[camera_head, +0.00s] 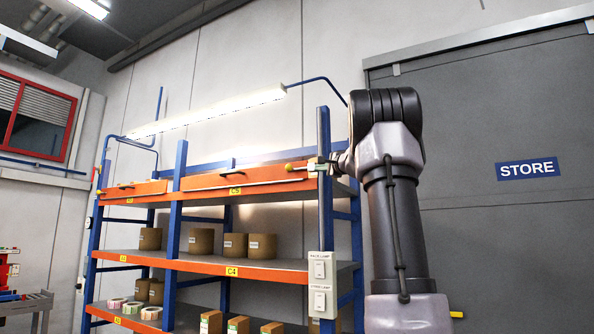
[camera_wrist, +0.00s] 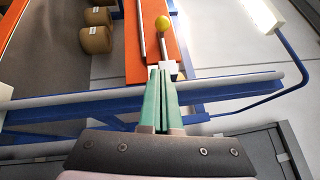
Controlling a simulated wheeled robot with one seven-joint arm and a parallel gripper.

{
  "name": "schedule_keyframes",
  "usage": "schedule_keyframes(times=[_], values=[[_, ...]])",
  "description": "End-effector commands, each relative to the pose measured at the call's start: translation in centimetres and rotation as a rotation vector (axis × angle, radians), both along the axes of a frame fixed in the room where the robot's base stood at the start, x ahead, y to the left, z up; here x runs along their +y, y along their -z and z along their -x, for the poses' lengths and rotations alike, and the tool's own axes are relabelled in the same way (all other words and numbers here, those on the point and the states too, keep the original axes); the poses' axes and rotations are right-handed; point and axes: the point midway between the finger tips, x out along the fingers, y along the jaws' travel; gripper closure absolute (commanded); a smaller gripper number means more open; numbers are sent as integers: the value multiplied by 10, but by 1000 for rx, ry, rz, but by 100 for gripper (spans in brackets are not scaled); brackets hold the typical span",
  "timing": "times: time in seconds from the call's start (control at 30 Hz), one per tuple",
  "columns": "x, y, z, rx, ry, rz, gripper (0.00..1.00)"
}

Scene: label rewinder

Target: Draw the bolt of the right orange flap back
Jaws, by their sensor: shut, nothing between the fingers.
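The right orange flap (camera_head: 235,180) is a long panel at the top of the blue rack, above the C5 label. It also shows in the wrist view (camera_wrist: 136,62). Its bolt has a yellow knob (camera_head: 290,167) near the flap's right end; in the wrist view the knob (camera_wrist: 162,23) stands just beyond my fingertips. My gripper (camera_head: 316,168) is at the right end of the flap, by the rack's right post. Its green fingers (camera_wrist: 160,74) are shut and empty, with a pale block at their tips. I cannot tell whether they touch that block.
The left orange flap (camera_head: 135,189) is beside it. Brown rolls (camera_head: 235,246) sit on the shelf below. A blue post (camera_head: 324,130) and a lit lamp bar (camera_head: 215,112) are close by. Switch boxes (camera_head: 320,268) hang on the right post. A grey STORE door (camera_head: 500,220) is at right.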

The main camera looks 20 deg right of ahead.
Motion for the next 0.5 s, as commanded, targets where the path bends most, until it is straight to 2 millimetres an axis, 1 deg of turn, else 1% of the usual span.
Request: schedule_keyframes(times=[0.17, 0.5], values=[[2, -2, -23, 1, -2, 0, 100], [7, -11, -94, 0, -3, 1, 100]])
